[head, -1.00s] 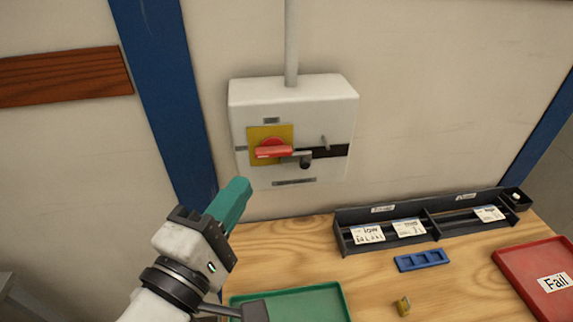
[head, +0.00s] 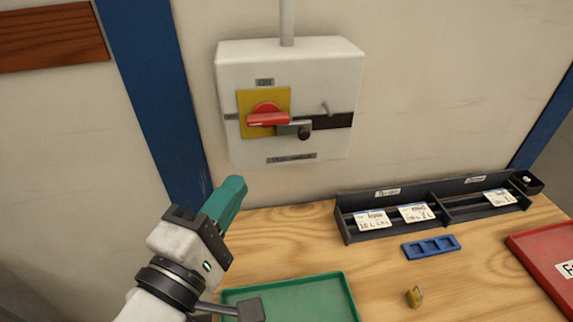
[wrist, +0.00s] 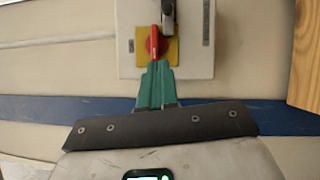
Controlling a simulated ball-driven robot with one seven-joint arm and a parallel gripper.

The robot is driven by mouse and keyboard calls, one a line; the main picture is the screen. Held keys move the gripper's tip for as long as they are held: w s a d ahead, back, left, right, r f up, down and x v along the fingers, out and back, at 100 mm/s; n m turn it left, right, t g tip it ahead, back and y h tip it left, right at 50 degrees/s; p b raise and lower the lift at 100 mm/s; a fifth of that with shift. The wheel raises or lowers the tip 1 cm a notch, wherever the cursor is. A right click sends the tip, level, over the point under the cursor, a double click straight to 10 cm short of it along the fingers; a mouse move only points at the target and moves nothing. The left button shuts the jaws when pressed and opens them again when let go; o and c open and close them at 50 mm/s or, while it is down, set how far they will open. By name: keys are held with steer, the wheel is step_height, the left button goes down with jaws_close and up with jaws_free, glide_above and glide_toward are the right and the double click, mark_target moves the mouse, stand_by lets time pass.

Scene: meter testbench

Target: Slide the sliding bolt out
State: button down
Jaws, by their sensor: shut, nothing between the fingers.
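The sliding bolt (head: 294,130) is a grey metal piece with a dark knob (head: 304,134), on the front of a white wall box (head: 340,80). Its left end lies close against the red rotary handle (head: 268,119) on a yellow plate. A dark slot (head: 333,120) runs to the right of the knob. In the wrist view the bolt (wrist: 168,14) is at the top, beside the red handle (wrist: 153,42). My gripper (head: 238,185) is shut and empty, with green fingers, below and left of the box and apart from it. It also shows in the wrist view (wrist: 157,68).
The wooden table below holds a green tray (head: 342,282), a blue slotted block (head: 431,247), a small brass padlock (head: 414,297), a red tray (head: 545,248) and a black rack (head: 345,226) with labelled cards. A blue post (head: 155,75) stands left of the box. The wall before the box is clear.

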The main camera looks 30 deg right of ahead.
step_height(320, 180, down, 2)
steer(key=shift+f+b, duration=0.15)
steer(key=shift+b, duration=0.45)
steer(key=b, duration=0.1)
glide_toward(298, 129)
steer(key=w, duration=0.3)
steer(key=shift+d, duration=1.7)
